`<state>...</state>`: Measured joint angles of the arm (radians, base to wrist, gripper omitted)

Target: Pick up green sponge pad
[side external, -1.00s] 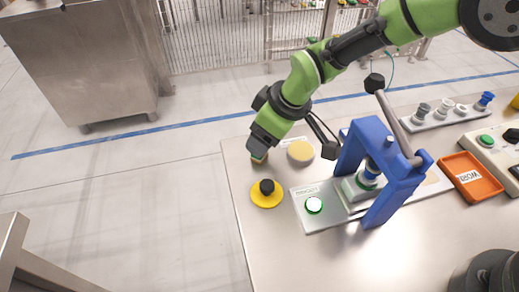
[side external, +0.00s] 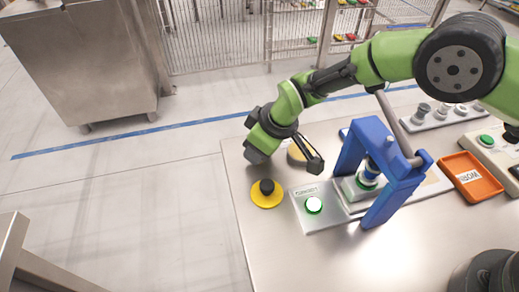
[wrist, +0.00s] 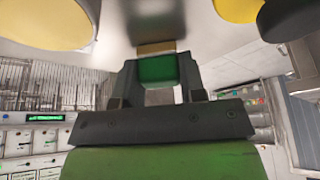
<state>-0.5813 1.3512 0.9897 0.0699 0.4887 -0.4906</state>
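The green sponge pad (wrist: 157,69) shows in the wrist view as a green block with a yellow strip at its far end. It fills the gap between the two dark fingers of my gripper (wrist: 158,78), which appear to touch it on both sides. In the side external view my gripper (side external: 255,154) is low near the table's far left corner, and the pad is hidden behind it. I cannot tell whether the pad touches the table.
A yellow disc with a black knob (side external: 267,194) is close in front of my gripper. A pale round pad (side external: 294,154) lies to its right, partly covered. A blue press frame (side external: 388,175) and an orange tray (side external: 470,177) stand farther right. The table's front is clear.

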